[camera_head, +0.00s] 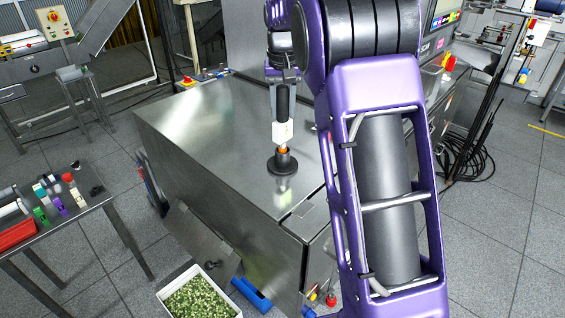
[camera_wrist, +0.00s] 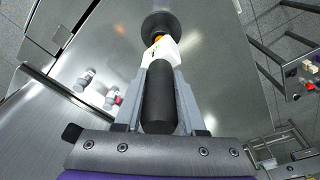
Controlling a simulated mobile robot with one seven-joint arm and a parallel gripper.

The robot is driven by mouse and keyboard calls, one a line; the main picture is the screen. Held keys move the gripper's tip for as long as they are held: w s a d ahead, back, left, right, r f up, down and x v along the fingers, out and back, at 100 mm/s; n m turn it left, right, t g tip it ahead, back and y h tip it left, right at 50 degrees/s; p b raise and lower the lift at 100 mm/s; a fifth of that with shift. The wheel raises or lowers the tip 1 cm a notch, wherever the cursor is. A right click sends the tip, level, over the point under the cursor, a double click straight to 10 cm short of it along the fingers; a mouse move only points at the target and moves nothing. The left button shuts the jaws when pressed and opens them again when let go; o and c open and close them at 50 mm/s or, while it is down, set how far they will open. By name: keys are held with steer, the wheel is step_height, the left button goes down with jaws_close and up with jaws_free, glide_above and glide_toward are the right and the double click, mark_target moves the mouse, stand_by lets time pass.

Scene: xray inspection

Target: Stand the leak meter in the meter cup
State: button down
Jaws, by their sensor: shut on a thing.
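The leak meter has a black handle (camera_head: 282,101), a white body (camera_head: 282,132) and an orange part at its lower end. It hangs upright in the head view, and its handle also shows in the wrist view (camera_wrist: 159,100). My gripper (camera_head: 283,78) is shut on the handle, with a finger on each side in the wrist view (camera_wrist: 160,78). The black meter cup (camera_head: 282,163) stands on a steel cabinet top, and shows in the wrist view (camera_wrist: 161,22). The orange end is right at the cup's mouth; I cannot tell how deep it sits.
The steel cabinet top (camera_head: 205,112) is mostly clear around the cup. At the left, a side table (camera_head: 80,225) carries a red tray (camera_head: 17,233) and several small items. A white bin of green pieces (camera_head: 198,298) is on the floor in front of the cabinet.

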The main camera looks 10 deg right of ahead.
steer(key=shift+f, duration=0.1)
steer(key=shift+c, duration=2.1)
jaws_free()
step_height(320, 180, up, 17)
steer(key=s, duration=0.2)
steer(key=shift+s+a, duration=0.25)
steer(key=shift+s, duration=0.1)
